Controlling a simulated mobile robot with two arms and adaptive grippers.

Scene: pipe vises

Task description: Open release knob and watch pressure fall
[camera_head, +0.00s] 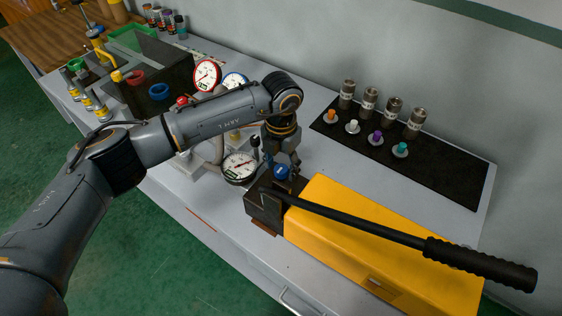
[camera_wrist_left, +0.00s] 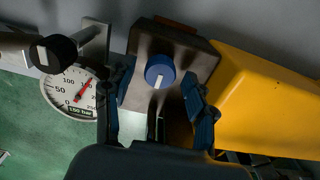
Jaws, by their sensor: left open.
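The blue release knob (camera_head: 281,172) with a white pointer line sits on the dark block at the end of the yellow hand pump (camera_head: 365,240). In the left wrist view, the knob (camera_wrist_left: 159,68) lies between the spread fingers of my left gripper (camera_wrist_left: 160,92). My left gripper (camera_head: 284,163) is open above the knob; I cannot tell whether a finger touches it. A round white pressure gauge (camera_head: 240,168) stands left of the block. On this gauge (camera_wrist_left: 74,92), the red needle points up and right, past the upper middle of the scale.
The black pump lever (camera_head: 400,235) runs across the pump to the right. A dark mat (camera_head: 440,180) at the back holds several metal cylinders and coloured caps. Red-rimmed (camera_head: 206,75) and blue-rimmed gauges (camera_head: 234,80) stand behind my left arm. A grey bin (camera_head: 150,60) is at the back left.

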